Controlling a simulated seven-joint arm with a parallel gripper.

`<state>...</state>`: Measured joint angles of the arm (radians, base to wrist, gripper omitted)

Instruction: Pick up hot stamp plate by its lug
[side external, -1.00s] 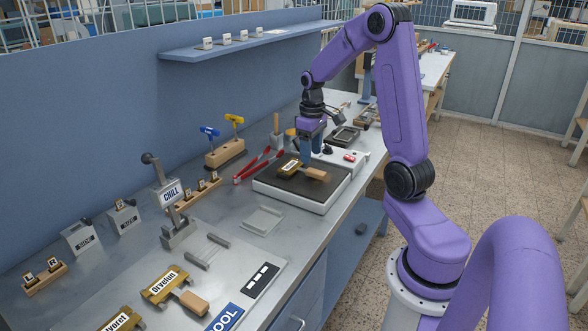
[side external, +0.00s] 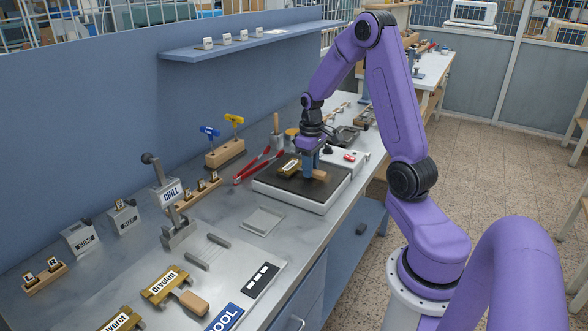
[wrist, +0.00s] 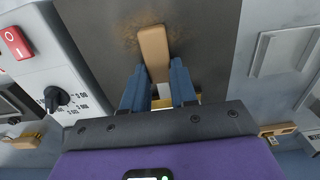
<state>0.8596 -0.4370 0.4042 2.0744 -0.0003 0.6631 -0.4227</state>
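The hot stamp plate (side external: 290,166), a brass block with a white label, lies on the dark top of the heater (side external: 290,184). Its pale wooden lug (side external: 321,176) points toward the front right. My gripper (side external: 308,172) is low over the lug, pointing down. In the wrist view the blue fingers of my gripper (wrist: 157,66) stand open on either side of the wooden lug (wrist: 153,45). I cannot tell whether either finger touches it. A little brass shows between the fingers; most of the plate is hidden there.
The heater has a black knob (wrist: 57,97) and a red switch (wrist: 16,43). Red tongs (side external: 258,165) lie behind the heater. A pale tray (side external: 263,220) is to its left. Two other brass plates, including Orvelon (side external: 164,284), and the CHILL press (side external: 172,195) stand farther left.

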